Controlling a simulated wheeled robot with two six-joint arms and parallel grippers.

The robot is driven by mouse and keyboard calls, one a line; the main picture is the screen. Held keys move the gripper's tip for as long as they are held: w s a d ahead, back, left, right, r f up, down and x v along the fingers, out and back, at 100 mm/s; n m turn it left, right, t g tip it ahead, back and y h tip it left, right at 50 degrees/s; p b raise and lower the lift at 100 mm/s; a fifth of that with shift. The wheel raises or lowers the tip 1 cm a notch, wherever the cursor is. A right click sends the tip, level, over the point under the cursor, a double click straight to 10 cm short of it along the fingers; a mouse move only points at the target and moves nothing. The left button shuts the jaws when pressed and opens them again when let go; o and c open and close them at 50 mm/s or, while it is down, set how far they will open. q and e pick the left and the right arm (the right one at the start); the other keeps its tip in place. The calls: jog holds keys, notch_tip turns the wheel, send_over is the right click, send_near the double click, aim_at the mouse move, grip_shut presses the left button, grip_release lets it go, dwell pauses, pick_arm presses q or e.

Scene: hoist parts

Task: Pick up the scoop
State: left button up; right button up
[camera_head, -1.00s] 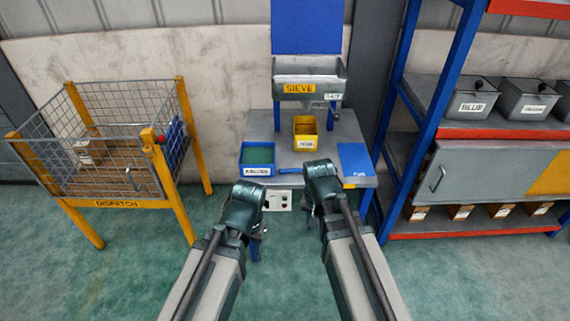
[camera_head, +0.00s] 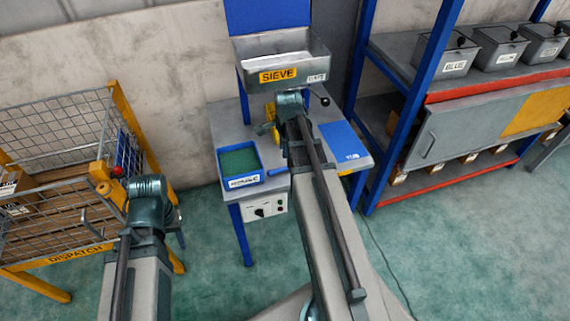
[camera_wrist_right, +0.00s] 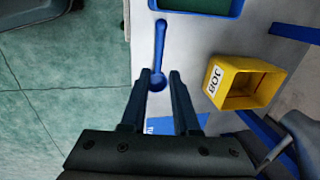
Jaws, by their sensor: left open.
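The scoop (camera_wrist_right: 161,40) is blue and lies on the grey bench top in the right wrist view, its handle toward the top and its round end lower. In the head view a bit of its blue handle (camera_head: 278,171) shows beside my right arm; the rest is hidden. My right gripper (camera_wrist_right: 160,72) is open, with its two fingers on either side of the scoop's round end in the picture; I cannot tell the height between them. It also shows in the head view (camera_head: 288,98), over the bench. My left gripper (camera_head: 150,185) is open and empty, in front of the dispatch cage.
A yellow JOB bin (camera_wrist_right: 215,82) stands right of the scoop in the wrist view. A blue tray with green contents (camera_head: 240,181) sits on the bench's left. The sieve (camera_head: 300,72) overhangs the back. A blue pad (camera_head: 345,140) lies right. The dispatch cage (camera_head: 75,253) stands left.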

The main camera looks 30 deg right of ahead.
jog(key=b, duration=0.9)
send_over(282, 169)
jog(key=s, duration=0.1)
notch_tip(282, 169, down, 8)
jog(key=shift+a+f, duration=0.1)
jog(key=shift+f, duration=0.15)
jog(key=shift+f, duration=0.1)
jog(key=f+b, duration=0.2)
jog(key=w+f+b, duration=0.1)
jog(key=f+b, duration=0.1)
jog(key=f, duration=0.1)
jog(key=shift+b, duration=0.35)
jog(key=shift+r, duration=0.1)
grip_shut()
